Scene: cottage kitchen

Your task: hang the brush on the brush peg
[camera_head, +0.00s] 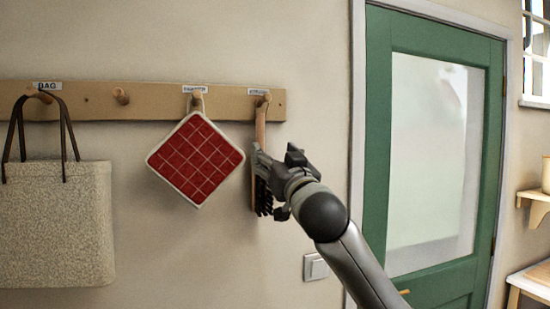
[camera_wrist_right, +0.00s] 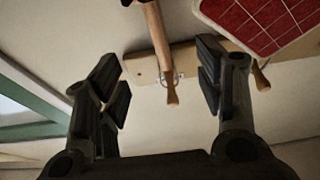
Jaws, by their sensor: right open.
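The brush (camera_head: 260,128) hangs upright at the rightmost peg (camera_head: 264,99), wooden handle up and dark bristles down. In the right wrist view its handle (camera_wrist_right: 154,28) ends in a small loop at the peg (camera_wrist_right: 172,97), which seems to pass through it. The label above that peg is too small to read surely. My right gripper (camera_head: 265,172) is in front of the brush's lower part and hides some of it. In the wrist view the right gripper (camera_wrist_right: 163,76) is open, its fingers apart on either side of the handle's line. My left gripper is not in view.
A wooden peg rail (camera_head: 150,105) runs along the wall. A red checked potholder (camera_head: 196,159) hangs just left of the brush. A woven bag (camera_head: 55,225) hangs at far left, with an empty peg (camera_head: 121,96) between. A green door (camera_head: 379,150) stands to the right.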

